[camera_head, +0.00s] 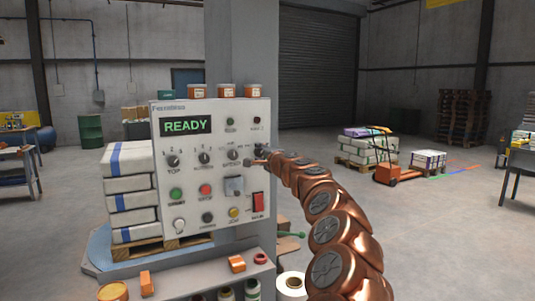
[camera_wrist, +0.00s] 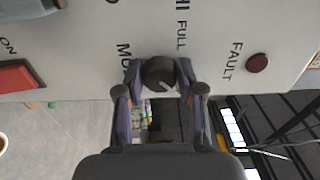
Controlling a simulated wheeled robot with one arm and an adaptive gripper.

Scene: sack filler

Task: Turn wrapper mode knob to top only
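The wrapper control panel (camera_head: 190,223) stands in the middle of the head view, its display reading READY. The mode knob (camera_wrist: 160,74) is a round dark knob with a light pointer line, at the upper middle of the wrist view. The line slants toward the lower right of that picture. Partly covered letters "MO" and the word FULL are printed near it. My gripper (camera_wrist: 160,80) has one fingertip on each side of the knob and seems to touch it. In the head view my gripper (camera_head: 262,160) is at the panel's right edge and largely hides the knob.
Three other knobs, one above the word TOP (camera_head: 172,160), sit left in the same row. A dark red FAULT lamp (camera_wrist: 258,63) and a red rocker switch (camera_head: 258,202) are close by. A shelf (camera_head: 200,283) with tapes and rolls juts out below.

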